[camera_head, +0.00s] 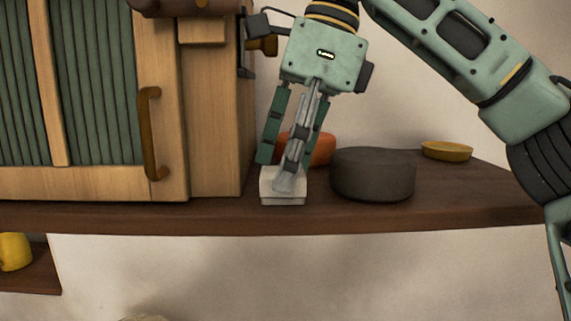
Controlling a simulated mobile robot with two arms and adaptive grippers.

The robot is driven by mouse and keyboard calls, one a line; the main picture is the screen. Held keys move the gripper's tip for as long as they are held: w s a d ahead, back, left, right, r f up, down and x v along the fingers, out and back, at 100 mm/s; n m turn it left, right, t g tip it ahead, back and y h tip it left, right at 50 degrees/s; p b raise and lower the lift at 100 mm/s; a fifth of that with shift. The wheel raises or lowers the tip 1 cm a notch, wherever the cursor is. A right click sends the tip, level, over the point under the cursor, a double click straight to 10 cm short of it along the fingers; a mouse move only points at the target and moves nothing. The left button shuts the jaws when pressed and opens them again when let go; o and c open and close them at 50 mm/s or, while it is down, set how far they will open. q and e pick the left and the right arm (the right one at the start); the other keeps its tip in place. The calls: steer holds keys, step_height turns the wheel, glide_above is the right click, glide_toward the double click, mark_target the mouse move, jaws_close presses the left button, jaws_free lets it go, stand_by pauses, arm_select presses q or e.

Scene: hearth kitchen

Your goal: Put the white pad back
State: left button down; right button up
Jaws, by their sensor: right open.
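The white pad (284,196) lies on the dark wooden shelf (430,209), near the shelf's front edge and just right of the wooden cabinet. My right gripper (280,170) points down right at the pad from above. Its fingers are open, and the fingertips hide part of the pad's top and back. I cannot tell whether a fingertip touches the pad. My left gripper does not show.
A dark grey round block (372,175) stands close to the right of the pad. An orange round thing (322,149) is behind the gripper. A yellow disc (447,151) lies farther right. The cabinet (218,120) with a handle (151,134) bounds the left side.

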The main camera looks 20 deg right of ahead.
mark_target(303, 170)
steer(key=p+v, duration=0.1)
steer(key=v, duration=0.3)
steer(key=shift+r, duration=0.3)
steer(key=shift+v, duration=0.95)
steer(key=shift+d+r, duration=0.15)
steer(key=shift+r, duration=0.05)
